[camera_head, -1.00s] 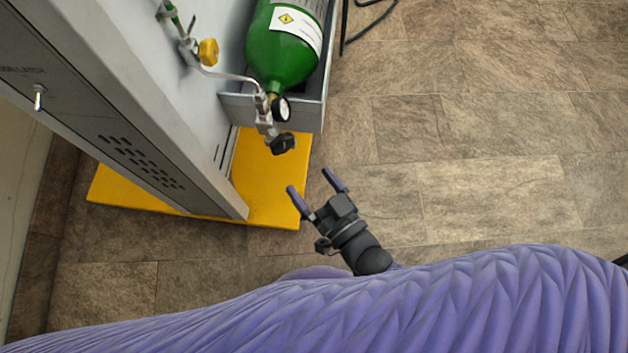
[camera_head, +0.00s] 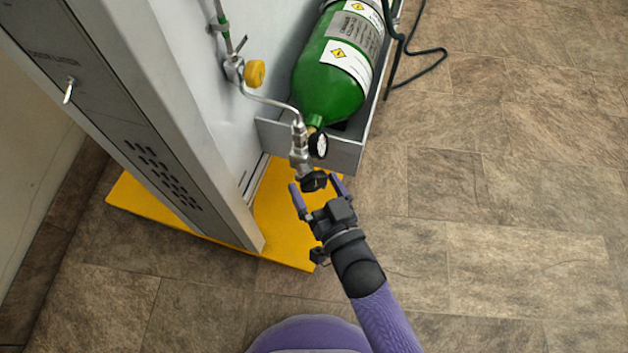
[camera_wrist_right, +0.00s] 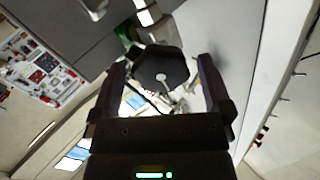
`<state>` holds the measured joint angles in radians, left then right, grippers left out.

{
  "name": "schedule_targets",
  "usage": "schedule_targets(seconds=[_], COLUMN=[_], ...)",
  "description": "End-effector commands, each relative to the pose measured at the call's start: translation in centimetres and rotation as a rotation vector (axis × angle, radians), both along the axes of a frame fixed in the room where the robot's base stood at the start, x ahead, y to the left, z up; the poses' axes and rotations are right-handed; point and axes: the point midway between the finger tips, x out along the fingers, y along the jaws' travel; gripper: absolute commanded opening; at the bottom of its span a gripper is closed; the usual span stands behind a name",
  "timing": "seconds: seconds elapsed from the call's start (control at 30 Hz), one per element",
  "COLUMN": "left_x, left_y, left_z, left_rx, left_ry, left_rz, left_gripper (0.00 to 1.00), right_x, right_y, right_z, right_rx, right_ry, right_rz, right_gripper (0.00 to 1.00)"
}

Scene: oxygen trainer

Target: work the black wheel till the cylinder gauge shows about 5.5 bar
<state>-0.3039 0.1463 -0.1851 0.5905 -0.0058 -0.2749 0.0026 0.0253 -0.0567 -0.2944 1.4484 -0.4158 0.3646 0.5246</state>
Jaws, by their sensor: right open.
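The black wheel (camera_head: 314,181) sits at the lower end of the metal valve fitting below the green cylinder (camera_head: 329,85). The cylinder gauge (camera_head: 319,145) is a small round dial just above the wheel; its reading is too small to tell. My right gripper (camera_head: 320,190) is open, with its two purple fingers on either side of the wheel. In the right wrist view the wheel (camera_wrist_right: 161,69) shows between the open fingers; I cannot tell whether they touch it. My left gripper is not in view.
A grey cabinet (camera_head: 150,130) stands left of the cylinder on a yellow base plate (camera_head: 283,225). A grey tray (camera_head: 345,155) holds the cylinder. The tiled floor at right is clear except for a dark hose (camera_head: 425,55).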

Motion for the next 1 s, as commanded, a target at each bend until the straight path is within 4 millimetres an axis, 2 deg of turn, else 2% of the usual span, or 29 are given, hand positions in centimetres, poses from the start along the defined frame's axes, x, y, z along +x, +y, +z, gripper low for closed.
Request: schedule_targets(seconds=[0.13,0.37,0.77,0.87,1.0], left_x=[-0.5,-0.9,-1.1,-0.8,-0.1], left_y=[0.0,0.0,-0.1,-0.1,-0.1], left_z=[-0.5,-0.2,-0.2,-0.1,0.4], left_rx=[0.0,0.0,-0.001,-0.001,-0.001], left_ry=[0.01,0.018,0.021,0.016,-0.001], left_rz=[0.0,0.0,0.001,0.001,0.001], left_gripper=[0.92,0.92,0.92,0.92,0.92], right_x=[1.2,1.3,1.2,1.2,1.2], right_y=[0.5,0.6,0.6,0.6,0.5], right_z=[-0.1,0.1,0.1,0.2,0.3], right_rx=[0.001,0.0,0.0,-0.028,-0.209], right_ry=[0.0,-0.001,0.0,-0.014,-0.093], right_rz=[0.001,0.001,0.001,0.001,0.0], right_gripper=[1.0,1.0,0.15,0.15,0.15])
